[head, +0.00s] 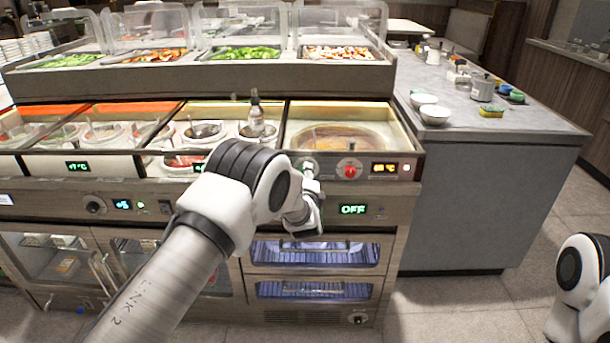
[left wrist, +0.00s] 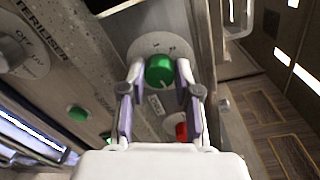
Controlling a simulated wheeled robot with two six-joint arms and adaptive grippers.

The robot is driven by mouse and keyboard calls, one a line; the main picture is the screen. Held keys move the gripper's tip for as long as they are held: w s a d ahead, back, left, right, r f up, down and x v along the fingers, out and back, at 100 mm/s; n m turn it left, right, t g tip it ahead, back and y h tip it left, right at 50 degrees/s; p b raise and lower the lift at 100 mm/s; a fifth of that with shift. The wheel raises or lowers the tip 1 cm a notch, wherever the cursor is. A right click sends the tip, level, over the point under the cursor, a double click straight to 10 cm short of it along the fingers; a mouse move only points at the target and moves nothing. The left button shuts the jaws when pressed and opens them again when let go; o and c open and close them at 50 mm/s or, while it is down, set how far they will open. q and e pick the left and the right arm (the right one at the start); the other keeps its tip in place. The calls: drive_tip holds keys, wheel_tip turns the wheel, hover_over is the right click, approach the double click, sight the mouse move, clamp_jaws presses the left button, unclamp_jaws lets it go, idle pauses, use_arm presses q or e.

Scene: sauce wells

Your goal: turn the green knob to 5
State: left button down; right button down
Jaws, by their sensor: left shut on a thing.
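The green knob (left wrist: 160,72) sits on a round metal dial plate in the left wrist view. Its marks are too small and blurred to read. My left gripper (left wrist: 158,84) has one finger on each side of the knob and is shut on it. In the head view, my left gripper (head: 309,174) reaches the front panel just left of the red knob (head: 350,172), and it mostly hides the green knob. The red knob also shows in the left wrist view (left wrist: 181,131). My right gripper is out of view.
A lit display (head: 384,168) is right of the red knob. An OFF display (head: 353,209) is lower on the panel. White bowls (head: 434,115) sit on the grey counter (head: 480,140).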

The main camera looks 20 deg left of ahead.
use_arm(q)
drive_tip(key=shift+m, duration=0.4)
drive_tip(key=c, duration=0.8)
unclamp_jaws()
drive_tip(key=v, duration=1.2)
drive_tip(key=shift+d, duration=0.1)
